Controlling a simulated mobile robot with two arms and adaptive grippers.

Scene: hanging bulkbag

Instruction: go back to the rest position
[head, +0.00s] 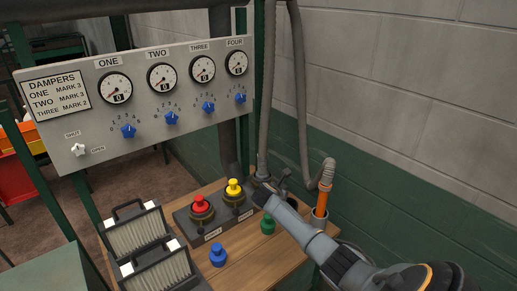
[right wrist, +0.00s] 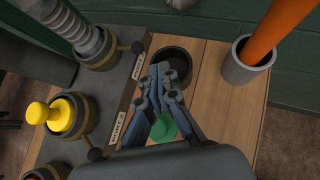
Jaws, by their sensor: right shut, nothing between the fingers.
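My right gripper (head: 268,194) is shut and empty, above the wooden bench in the head view. In the right wrist view my right gripper (right wrist: 172,78) has its fingertips together over a dark round fitting (right wrist: 172,58) beside the port block. A green plug (head: 267,225) stands on the bench just below my right arm; it also shows partly behind the fingers in the right wrist view (right wrist: 163,128). My left gripper is not in view.
A port block (head: 213,229) holds a red plug (head: 202,205), a yellow plug (head: 234,188) and a grey hose end (right wrist: 84,30). A blue plug (head: 219,255) stands in front. An orange tube (head: 321,203) stands in a grey cup at right. A damper panel (head: 142,141) rises behind.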

